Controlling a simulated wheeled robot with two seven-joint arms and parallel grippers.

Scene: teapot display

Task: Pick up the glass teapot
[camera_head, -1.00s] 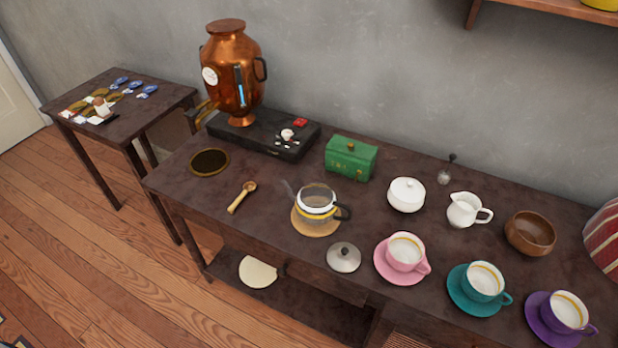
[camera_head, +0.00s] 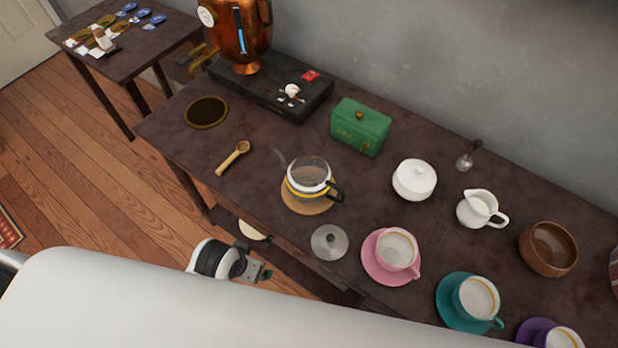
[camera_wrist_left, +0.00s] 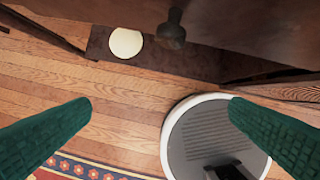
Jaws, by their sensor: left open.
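The glass teapot (camera_head: 308,174) stands upright on a round cork mat (camera_head: 296,205) near the front of the table. It has a white and yellow band, a black handle on its right side and a spout at upper left. Its top looks open. A grey lid with a knob (camera_head: 329,242) lies on the table in front of it. My left gripper (camera_head: 262,274) is below and left of the teapot, off the table's front edge. In the left wrist view its two green fingers (camera_wrist_left: 160,108) are wide apart with nothing between them. My right gripper is not in view.
Pink (camera_head: 397,250), teal (camera_head: 478,298) and purple (camera_head: 563,340) cups stand right of the lid. A wooden scoop (camera_head: 234,158) lies left of the teapot; a green box (camera_head: 360,127) stands behind. The table's front edge and lower shelf are near my gripper.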

